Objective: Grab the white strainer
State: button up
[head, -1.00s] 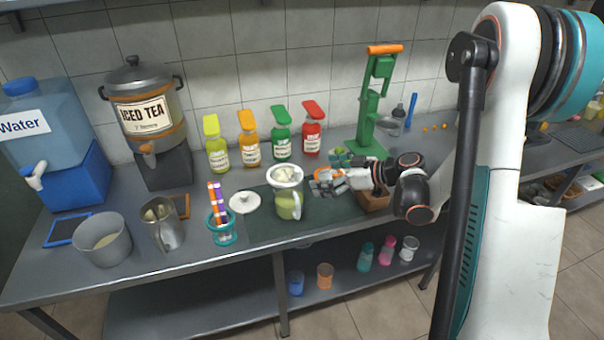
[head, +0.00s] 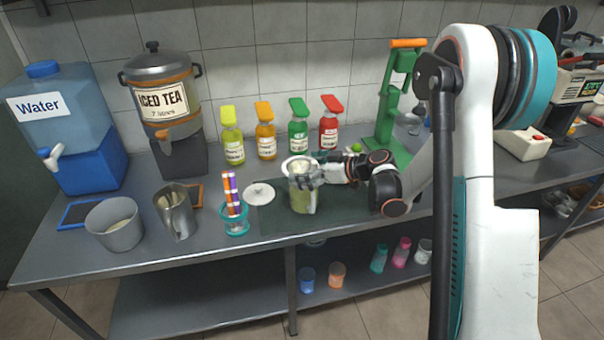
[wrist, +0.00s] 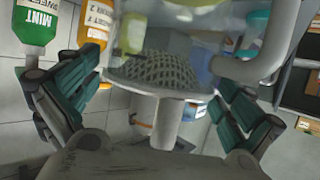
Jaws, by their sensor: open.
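The white strainer (head: 298,161) sits on top of a clear jug (head: 303,202) holding greenish liquid. In the wrist view, its grey mesh (wrist: 160,72) hangs inside the jug, and a pale stem-like part, probably its handle, points toward my palm. My gripper (head: 308,177) is at the jug's top, just in front of the strainer and partly hiding it. In the wrist view, my gripper (wrist: 153,85) is open, with a teal-padded finger on each side of the strainer; I cannot tell whether either touches it.
Syrup bottles (head: 298,132) stand behind the jug. A white lid (head: 258,193) and a teal-rimmed cup of straws (head: 235,220) lie to its left. The green press (head: 392,110) stands at right. The dark mat (head: 350,225) has bare room in front.

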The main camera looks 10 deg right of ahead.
jog(key=shift+w+a+f, duration=0.25)
jog(key=shift+w+a, duration=0.15)
jog(key=shift+c, duration=0.6)
jog(key=c, duration=0.6)
jog(key=shift+r, duration=0.15)
